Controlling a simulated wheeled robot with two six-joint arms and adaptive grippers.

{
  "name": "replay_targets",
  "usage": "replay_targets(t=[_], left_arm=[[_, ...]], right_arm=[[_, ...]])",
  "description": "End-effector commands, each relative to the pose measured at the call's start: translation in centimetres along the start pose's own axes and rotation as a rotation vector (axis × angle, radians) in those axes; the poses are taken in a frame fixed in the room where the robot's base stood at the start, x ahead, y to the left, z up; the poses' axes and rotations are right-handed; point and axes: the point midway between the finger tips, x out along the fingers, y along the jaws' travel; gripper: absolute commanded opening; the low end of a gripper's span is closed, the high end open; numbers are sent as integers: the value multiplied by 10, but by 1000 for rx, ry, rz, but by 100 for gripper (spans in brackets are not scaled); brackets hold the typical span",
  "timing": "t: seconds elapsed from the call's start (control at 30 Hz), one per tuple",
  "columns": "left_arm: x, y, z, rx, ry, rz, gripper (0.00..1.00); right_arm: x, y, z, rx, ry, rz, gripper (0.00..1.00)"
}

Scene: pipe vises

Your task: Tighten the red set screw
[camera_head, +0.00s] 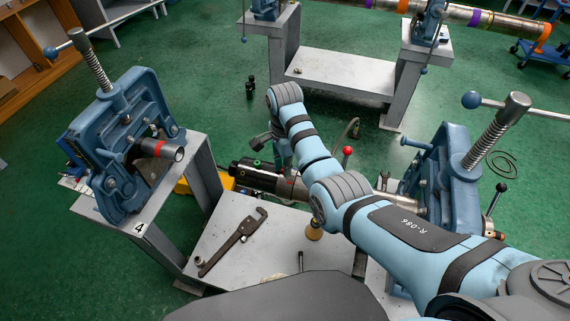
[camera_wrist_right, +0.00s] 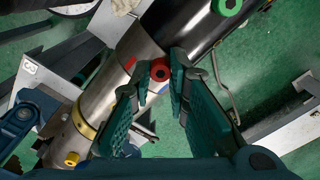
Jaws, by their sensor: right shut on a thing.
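The red set screw (camera_wrist_right: 160,71) sits on a pipe joint, between a bare metal pipe (camera_wrist_right: 128,62) and a black sleeve (camera_wrist_right: 185,22) in the right wrist view. My right gripper (camera_wrist_right: 162,80) has its teal fingers on either side of the screw, shut on it. In the head view my right arm reaches over from the lower right, and the gripper (camera_head: 277,150) points down at the joint. The black sleeve (camera_head: 245,171) shows just below it there. The screw is hard to make out in the head view. My left gripper is not in view.
Blue pipe vises stand at left (camera_head: 125,125) and right (camera_head: 460,180). A pipe wrench (camera_head: 232,240) lies on the grey shelf (camera_head: 215,228) between them. A lever with a red knob (camera_head: 347,151) rises beside the arm. A green ring (camera_wrist_right: 229,5) sits on the sleeve.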

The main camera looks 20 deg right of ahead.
Motion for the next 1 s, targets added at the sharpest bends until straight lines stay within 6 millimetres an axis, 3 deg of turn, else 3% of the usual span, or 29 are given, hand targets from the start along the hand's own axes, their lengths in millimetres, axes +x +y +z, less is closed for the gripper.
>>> replay_targets(t=[0.17,0.2,0.33,0.67,1.0], left_arm=[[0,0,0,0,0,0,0],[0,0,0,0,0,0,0],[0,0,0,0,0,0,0],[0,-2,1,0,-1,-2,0],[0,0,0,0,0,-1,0]], right_arm=[[-4,-4,-1,0,2,-14,0],[-4,-4,-1,0,2,-14,19],[-3,-3,0,-1,1,-11,36],[-6,-2,0,-2,1,-6,36],[-70,-3,1,-2,2,-9,36]])
